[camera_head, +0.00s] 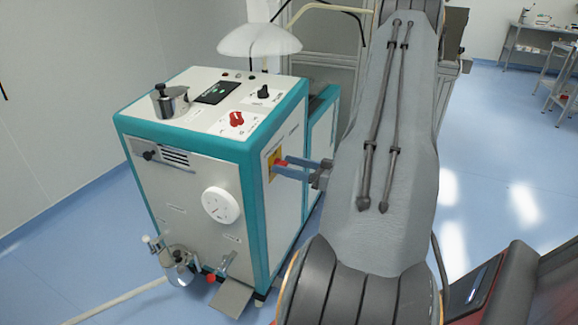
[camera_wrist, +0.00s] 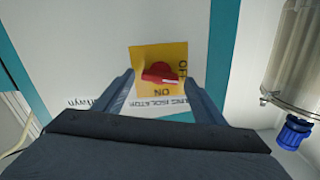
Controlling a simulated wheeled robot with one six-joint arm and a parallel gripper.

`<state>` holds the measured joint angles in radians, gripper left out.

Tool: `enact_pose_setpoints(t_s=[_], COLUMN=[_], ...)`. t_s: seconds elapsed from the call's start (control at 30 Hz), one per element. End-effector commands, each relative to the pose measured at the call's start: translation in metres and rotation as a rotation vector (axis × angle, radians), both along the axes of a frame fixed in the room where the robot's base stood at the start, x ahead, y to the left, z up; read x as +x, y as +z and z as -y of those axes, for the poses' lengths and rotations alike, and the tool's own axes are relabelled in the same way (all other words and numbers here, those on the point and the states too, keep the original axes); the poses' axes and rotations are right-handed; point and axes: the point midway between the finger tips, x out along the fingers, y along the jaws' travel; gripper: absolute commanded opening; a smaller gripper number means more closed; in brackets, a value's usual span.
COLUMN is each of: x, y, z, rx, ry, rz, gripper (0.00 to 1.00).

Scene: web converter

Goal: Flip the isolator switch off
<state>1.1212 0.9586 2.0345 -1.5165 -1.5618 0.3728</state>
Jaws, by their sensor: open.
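The isolator switch is a red rotary knob (camera_wrist: 160,74) on a yellow plate (camera_wrist: 144,57) in the wrist view. The plate reads OFF and ON, with "isolator" lettering below it. The knob's pale pointer mark lies sideways in the picture, toward the right. In the head view the yellow plate (camera_head: 274,158) is on the right side of the teal and white machine. My gripper (camera_wrist: 160,84) is open, with one finger on each side of the knob and a gap to it. In the head view my gripper (camera_head: 281,168) reaches the plate from the right and partly hides the knob.
The machine (camera_head: 190,150) has a red knob (camera_head: 237,118) and a black knob (camera_head: 265,91) on top. In the wrist view a clear cylinder with a blue cap (camera_wrist: 293,132) stands at the right. Open floor (camera_head: 500,170) lies to the right in the head view.

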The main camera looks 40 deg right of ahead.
Motion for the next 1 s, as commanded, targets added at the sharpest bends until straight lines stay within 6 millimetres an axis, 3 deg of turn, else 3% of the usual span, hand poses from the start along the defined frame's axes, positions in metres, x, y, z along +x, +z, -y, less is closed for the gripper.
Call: enact_pose_setpoints(t_s=[0.2, 0.47, 1.0], x=[-0.0004, -0.0006, -0.0012], y=[-0.0001, 0.0001, 0.0009], z=[0.0005, 0.0005, -0.001], rx=[0.0, 0.0, -0.221], ry=[-0.002, -0.002, -0.001], rz=[0.0, 0.0, 0.093], gripper=[0.64, 0.23, 0.23])
